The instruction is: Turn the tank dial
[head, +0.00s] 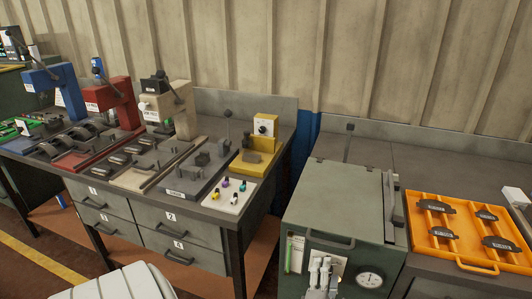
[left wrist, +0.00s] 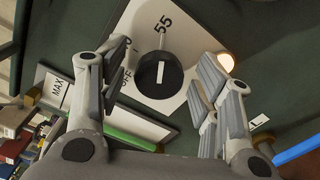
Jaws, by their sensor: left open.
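The tank (head: 345,190) is a dark green box with a lid, standing right of the workbench. In the left wrist view its dial (left wrist: 158,76) is a round black knob with a white pointer line on a white plate (left wrist: 182,34) marked "55" and "OFF". The pointer is toward the "55" side. My left gripper (left wrist: 162,85) is open, its two fingers on either side of the knob with gaps visible. In the head view my left gripper (head: 320,272) is at the tank's front and hides the dial. My right gripper is not seen.
A round gauge (head: 369,280) sits right of the dial area. A level strip (head: 294,254) with green is on its left. A lit lamp (left wrist: 226,62) is near the fingers. An orange tray (head: 420,250) with brake shoes lies right. Presses stand on the left workbench.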

